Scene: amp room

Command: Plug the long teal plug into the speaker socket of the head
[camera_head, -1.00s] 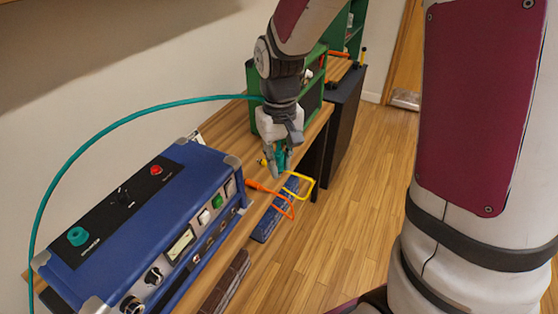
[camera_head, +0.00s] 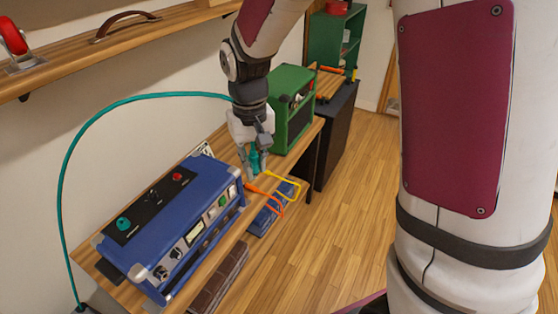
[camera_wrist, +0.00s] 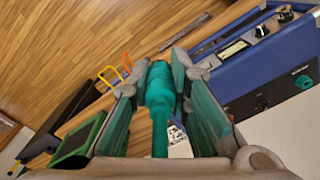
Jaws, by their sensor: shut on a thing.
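My gripper (camera_head: 253,166) is shut on the long teal plug (camera_wrist: 160,95), which lies between its fingers in the wrist view. A teal cable (camera_head: 150,96) arches left from behind my wrist and down past the bench's left end. The blue head (camera_head: 150,250) stands on the wooden bench, left of and nearer than my gripper. Its top panel carries a teal round part (camera_head: 123,223) and a red one (camera_head: 177,176); the front has knobs, a meter and switches. The plug is apart from the head. I cannot tell which part is the speaker socket; the labels are too small.
A wall shelf (camera_head: 150,45) runs above at left. Floor at right is clear.

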